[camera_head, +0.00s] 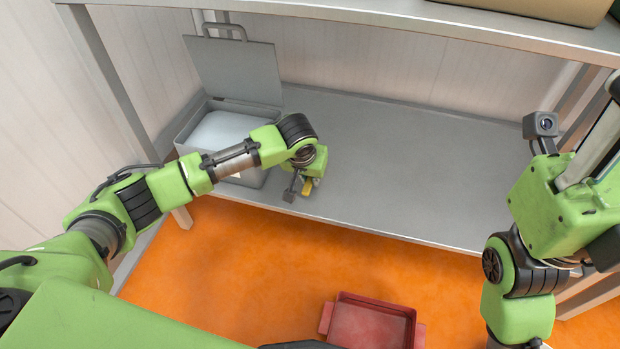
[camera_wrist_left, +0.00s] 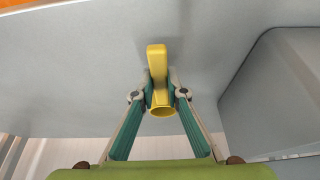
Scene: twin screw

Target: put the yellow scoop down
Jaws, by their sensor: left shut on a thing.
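The yellow scoop (camera_wrist_left: 157,66) is between the fingers of my left gripper (camera_wrist_left: 160,92) in the left wrist view. The fingers are shut on it, and its round open end faces the camera. In the head view only a small part of the scoop (camera_head: 307,187) shows under my left gripper (camera_head: 299,190), over the front left of the grey shelf (camera_head: 400,160). I cannot tell whether the scoop touches the shelf. My right arm is at the right, but its fingers do not show.
A grey box with an open lid (camera_head: 236,72) stands at the shelf's left end, holding pale material (camera_head: 222,132). It is close to my left gripper. The shelf's middle and right are clear. A red tray (camera_head: 370,325) is low in front, above the orange floor (camera_head: 230,260).

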